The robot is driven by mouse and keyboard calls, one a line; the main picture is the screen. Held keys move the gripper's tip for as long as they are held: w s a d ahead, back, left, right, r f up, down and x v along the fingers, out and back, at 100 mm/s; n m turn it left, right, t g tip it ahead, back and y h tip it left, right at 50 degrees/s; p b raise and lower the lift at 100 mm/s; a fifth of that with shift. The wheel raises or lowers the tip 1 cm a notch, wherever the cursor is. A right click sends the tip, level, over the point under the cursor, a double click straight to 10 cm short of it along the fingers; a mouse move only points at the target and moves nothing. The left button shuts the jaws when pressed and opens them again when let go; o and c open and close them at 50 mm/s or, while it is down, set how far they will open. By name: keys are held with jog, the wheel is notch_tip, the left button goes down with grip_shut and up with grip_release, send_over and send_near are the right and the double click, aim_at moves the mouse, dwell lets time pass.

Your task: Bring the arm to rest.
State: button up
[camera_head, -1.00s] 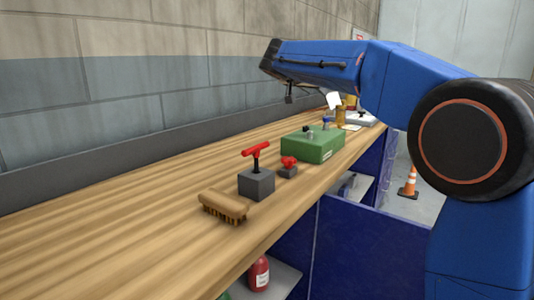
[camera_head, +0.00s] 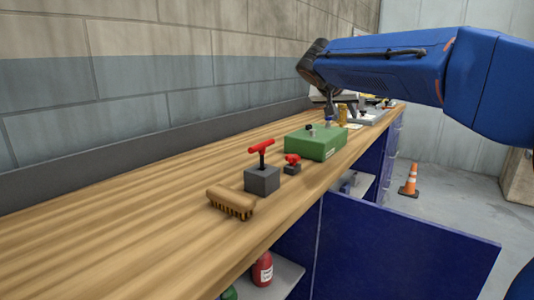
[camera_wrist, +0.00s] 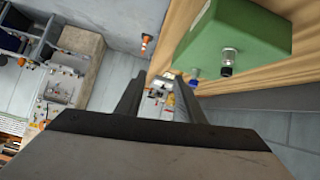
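My arm (camera_head: 390,62) reaches in from the right in the head view, above the far part of the bench. My gripper (camera_wrist: 159,82) shows two fingers apart in the wrist view, with nothing between them. In the head view it is small and partly hidden under the wrist, above and behind the green box (camera_head: 317,144). The green box's top with its knobs also shows in the wrist view (camera_wrist: 238,38), beside the fingers. I cannot tell the exact height of the gripper over the bench.
The wooden bench (camera_head: 130,235) runs along a block wall. On it are a brush (camera_head: 231,203), a grey block with a red T-handle (camera_head: 262,180) and a small red-knobbed valve (camera_head: 292,165). A blue panel (camera_head: 400,245) sticks out in front. A cone (camera_head: 409,180) stands on the floor.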

jog(key=s+d+f+n+g+y, duration=0.1)
jog(key=s+d+f, duration=0.25)
jog(key=s, duration=0.35)
jog(key=s+d+f+n+g+y, duration=0.1)
jog(key=s+d+f, duration=0.1)
jog(key=s+f, duration=0.3)
jog(key=s+f+n+g+y, duration=0.1)
jog(key=s+f+y, duration=0.1)
jog(key=s+f, duration=0.9)
jog(key=s+f+n+g+y, duration=0.1)
jog(key=s+f+n+y, duration=0.1)
jog(key=s+f, duration=1)
jog(key=s, duration=0.8)
jog(key=shift+s+a, duration=0.25)
jog(key=shift+a, duration=0.1)
jog(key=shift+c, duration=0.5)
jog(key=shift+d, duration=0.1)
